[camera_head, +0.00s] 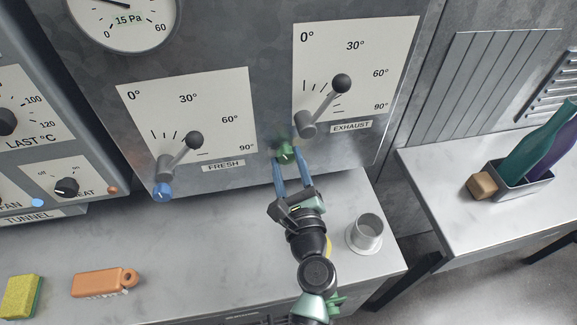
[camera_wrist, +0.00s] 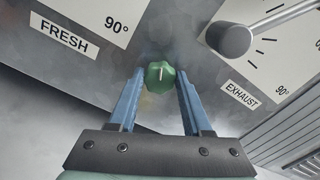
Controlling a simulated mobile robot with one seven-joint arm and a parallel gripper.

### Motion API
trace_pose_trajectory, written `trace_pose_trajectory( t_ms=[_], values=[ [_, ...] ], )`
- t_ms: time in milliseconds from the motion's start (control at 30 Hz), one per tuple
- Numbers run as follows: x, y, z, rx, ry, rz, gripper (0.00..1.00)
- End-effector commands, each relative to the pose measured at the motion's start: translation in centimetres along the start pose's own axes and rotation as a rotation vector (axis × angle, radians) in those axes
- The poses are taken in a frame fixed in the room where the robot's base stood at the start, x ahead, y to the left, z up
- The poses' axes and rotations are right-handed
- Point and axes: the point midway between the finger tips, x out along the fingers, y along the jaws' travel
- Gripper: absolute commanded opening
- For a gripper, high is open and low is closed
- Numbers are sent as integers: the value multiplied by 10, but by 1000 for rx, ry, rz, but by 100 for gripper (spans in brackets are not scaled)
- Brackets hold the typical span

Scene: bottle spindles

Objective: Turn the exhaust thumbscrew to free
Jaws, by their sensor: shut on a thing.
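The exhaust thumbscrew is a small green knob (camera_head: 285,151) on the grey panel, below and left of the exhaust lever. In the wrist view the green knob (camera_wrist: 160,76) shows a white mark that looks nearly upright, leaning slightly. My gripper (camera_head: 290,160) reaches up from below with its two blue fingers on either side of the knob. In the wrist view my gripper (camera_wrist: 160,82) is shut on the knob, one fingertip at each side. The exhaust lever (camera_head: 325,103) has a dark ball end and points up and right across its angle scale. The word FREE is not visible.
A blue thumbscrew (camera_head: 163,192) sits below the fresh lever (camera_head: 182,152) at left. A metal cup (camera_head: 367,233) stands on the counter right of my arm. A sponge (camera_head: 20,297) and an orange brush (camera_head: 104,282) lie at left. Bottles stand in a tray (camera_head: 524,180) at right.

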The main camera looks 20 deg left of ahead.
Motion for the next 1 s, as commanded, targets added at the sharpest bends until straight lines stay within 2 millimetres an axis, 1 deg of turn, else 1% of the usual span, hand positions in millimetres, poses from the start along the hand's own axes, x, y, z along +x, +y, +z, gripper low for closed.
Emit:
trace_pose_trajectory(
  t_ms=[100, 700, 1000],
  values=[
    [0, 2, -3, -113, -1, 0, 0],
    [0, 4, -4, -683, -1, 0, 0],
    [0, 4, -4, -924, -1, -1, 0]
  ],
)
